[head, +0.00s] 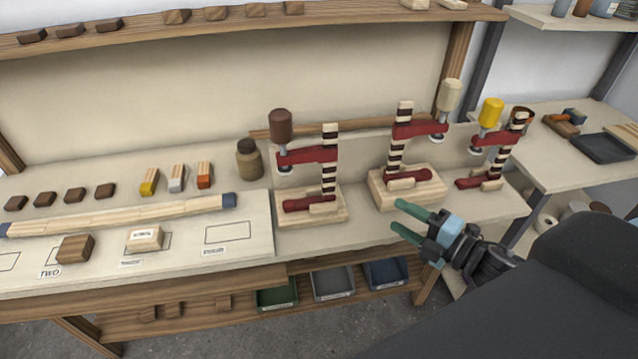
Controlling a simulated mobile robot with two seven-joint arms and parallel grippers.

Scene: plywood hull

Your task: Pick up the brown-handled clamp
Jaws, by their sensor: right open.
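The brown-handled clamp (307,156) stands on a pale wooden block (335,214), with its brown handle up at the left and a red arm on a striped post. My right gripper (397,217) has green fingers, spread open and empty. It is to the right of the brown-handled clamp and apart from it, in front of the cream-handled clamp (420,131). The yellow-handled clamp (490,140) stands further right. My left gripper is not in view.
A brown jar (249,160) stands just left of the brown-handled clamp. A long wooden strip (120,215) and several small blocks lie on the left of the bench. Green, grey and blue bins (333,283) sit below. The bench front between clamp and gripper looks clear.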

